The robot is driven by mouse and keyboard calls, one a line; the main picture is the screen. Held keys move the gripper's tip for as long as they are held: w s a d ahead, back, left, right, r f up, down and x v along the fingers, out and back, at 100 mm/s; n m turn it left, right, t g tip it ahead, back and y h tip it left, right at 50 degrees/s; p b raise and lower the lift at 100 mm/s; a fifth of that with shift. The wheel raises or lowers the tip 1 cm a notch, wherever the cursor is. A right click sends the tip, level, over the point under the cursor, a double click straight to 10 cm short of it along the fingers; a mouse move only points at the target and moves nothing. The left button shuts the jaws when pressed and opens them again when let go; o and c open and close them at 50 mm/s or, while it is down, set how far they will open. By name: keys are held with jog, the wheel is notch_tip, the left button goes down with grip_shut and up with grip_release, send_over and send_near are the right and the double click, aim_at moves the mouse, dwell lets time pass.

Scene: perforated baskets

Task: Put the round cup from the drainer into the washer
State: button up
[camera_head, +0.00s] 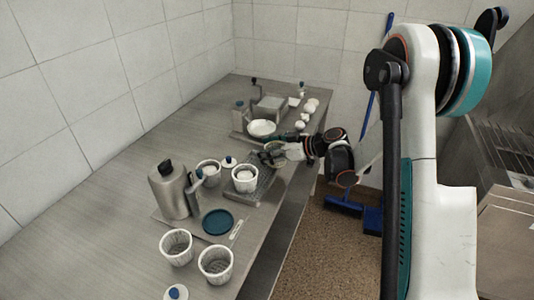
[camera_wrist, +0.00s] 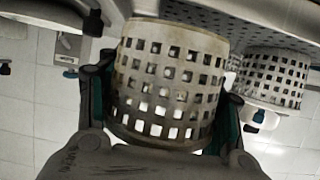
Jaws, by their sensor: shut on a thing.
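My gripper (camera_head: 279,149) is over the far end of the drainer (camera_head: 262,186), a dark grated tray near the counter's front edge. In the wrist view its two dark green fingers (camera_wrist: 163,108) sit on either side of the round cup (camera_wrist: 170,75), a pale perforated basket, and are shut on it. The cup looks small and partly hidden by the gripper in the head view. A second perforated cup (camera_wrist: 272,78) is close beside it in the wrist view. A white cup (camera_head: 245,180) stands on the drainer's near part. I cannot clearly make out the washer.
White baskets (camera_head: 176,247) (camera_head: 215,265) stand at the near counter end. A grey canister (camera_head: 170,192), another cup (camera_head: 208,173) and a blue disc (camera_head: 218,222) stand left of the drainer. A white bowl (camera_head: 262,129) is behind it. The left counter is clear.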

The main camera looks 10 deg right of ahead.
notch_tip(320, 180, up, 18)
jog(key=p, duration=0.5)
jog(key=shift+f, duration=0.15)
jog(key=shift+c, duration=0.2)
jog(key=s+d+f+m+t+h, duration=0.2)
jog(key=s+m+h, duration=0.4)
jog(key=s, duration=0.4)
jog(key=f+m+t, duration=0.1)
jog(key=t, duration=0.1)
jog(key=shift+d+t+h+p, duration=0.25)
jog(key=shift+t+h+p, duration=0.05)
jog(key=shift+t+h, duration=0.1)
jog(key=shift+f, duration=0.1)
